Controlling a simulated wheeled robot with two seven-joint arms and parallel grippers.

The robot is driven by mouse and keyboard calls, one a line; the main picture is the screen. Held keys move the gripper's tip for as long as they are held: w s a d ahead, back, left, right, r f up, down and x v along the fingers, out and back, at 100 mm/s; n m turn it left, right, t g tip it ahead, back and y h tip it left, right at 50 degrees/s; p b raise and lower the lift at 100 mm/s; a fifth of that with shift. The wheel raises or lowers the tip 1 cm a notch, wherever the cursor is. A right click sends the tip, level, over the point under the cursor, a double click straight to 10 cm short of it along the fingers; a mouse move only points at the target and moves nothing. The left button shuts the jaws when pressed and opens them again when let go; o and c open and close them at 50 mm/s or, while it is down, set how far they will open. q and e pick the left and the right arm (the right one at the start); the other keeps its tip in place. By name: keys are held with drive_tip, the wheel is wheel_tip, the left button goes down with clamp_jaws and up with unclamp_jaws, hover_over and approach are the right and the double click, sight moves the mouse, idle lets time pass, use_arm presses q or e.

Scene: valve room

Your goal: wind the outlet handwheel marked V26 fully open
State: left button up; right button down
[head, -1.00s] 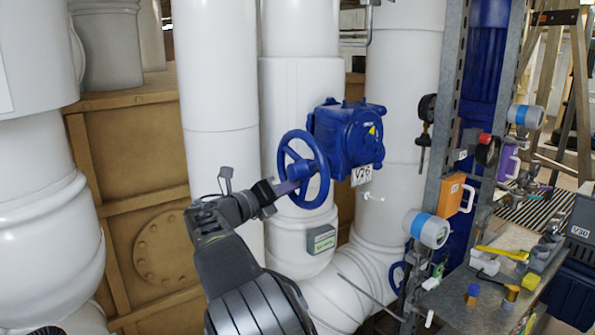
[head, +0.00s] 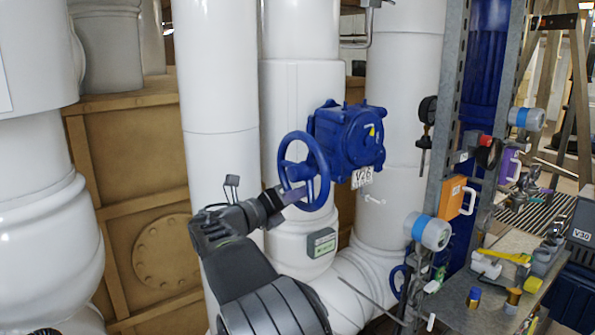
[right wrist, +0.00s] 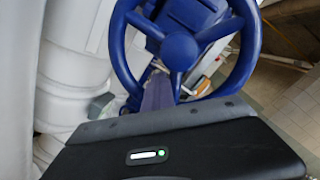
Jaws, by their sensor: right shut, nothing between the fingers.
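The blue V26 handwheel (head: 304,171) stands on the left side of a blue valve gearbox (head: 348,142), with a white V26 tag (head: 362,177) below it. My right gripper (head: 298,194) is shut and empty, with its purple fingers at the wheel's lower left part. In the right wrist view the fingers (right wrist: 158,92) reach among the spokes below the hub of the handwheel (right wrist: 180,52). I cannot tell whether they touch a spoke or the rim. A yellow mark shows on the gearbox face. My left gripper is not in view.
White pipes (head: 218,80) stand behind and left of the wheel. A small grey-green labelled box (head: 321,242) sits on the pipe below it. A metal post (head: 440,150) with gauges and an orange box (head: 455,197) stands right, beside a cluttered bench (head: 465,295).

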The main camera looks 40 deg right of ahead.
drive_tip(key=shift+s, duration=0.35)
drive_tip(key=shift+r, duration=0.1)
drive_tip(key=shift+s+r+p, duration=0.2)
drive_tip(key=shift+s+p, duration=0.1)
drive_tip(key=shift+s, duration=0.5)
